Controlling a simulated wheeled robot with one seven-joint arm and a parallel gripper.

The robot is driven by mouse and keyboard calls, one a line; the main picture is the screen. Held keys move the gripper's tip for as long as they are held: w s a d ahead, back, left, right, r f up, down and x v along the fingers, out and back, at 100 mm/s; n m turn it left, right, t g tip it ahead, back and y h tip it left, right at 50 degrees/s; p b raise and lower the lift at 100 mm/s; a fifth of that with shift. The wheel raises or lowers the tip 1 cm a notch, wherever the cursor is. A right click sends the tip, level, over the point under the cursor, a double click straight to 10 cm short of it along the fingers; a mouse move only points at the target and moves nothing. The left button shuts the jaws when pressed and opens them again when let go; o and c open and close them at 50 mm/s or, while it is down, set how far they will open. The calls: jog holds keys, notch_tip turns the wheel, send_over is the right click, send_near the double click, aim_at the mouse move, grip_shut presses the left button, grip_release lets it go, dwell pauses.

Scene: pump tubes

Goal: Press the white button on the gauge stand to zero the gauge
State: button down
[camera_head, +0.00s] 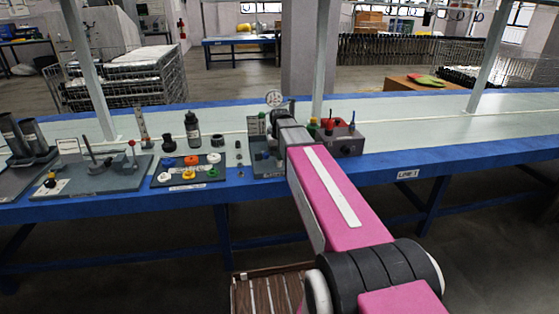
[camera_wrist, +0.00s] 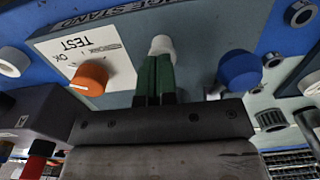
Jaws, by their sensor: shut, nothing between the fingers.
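The gauge stand (camera_wrist: 205,35) fills much of the wrist view, with its lettered strip at the top. Its white button (camera_wrist: 162,44) is a small round cap. My gripper (camera_wrist: 157,60) is shut and empty, its dark green fingertips right at the button's near side; I cannot tell whether they touch. An orange knob (camera_wrist: 89,78) is left of the fingers and a blue knob (camera_wrist: 240,68) is right of them. In the head view the round gauge (camera_head: 274,98) shows above the stand, which my arm largely hides, along with the button and fingertips.
A grey box with red, green and black knobs (camera_head: 345,143) stands close to the right of my wrist. A tray of coloured rings (camera_head: 168,178), a black bottle (camera_head: 192,130) and small loose parts are to the left. The bench (camera_head: 450,130) is clear farther right.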

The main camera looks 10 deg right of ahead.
notch_tip(320, 180, up, 12)
jog(key=shift+f, duration=0.2)
dwell(1.3)
send_near(284, 172)
jog(key=s+a+f, duration=0.1)
jog(key=s+f, duration=0.4)
jog(key=f, duration=0.1)
jog(key=s+f, duration=1.1)
jog(key=s, duration=0.1)
jog(key=shift+s+a+f, duration=0.1)
dwell(0.6)
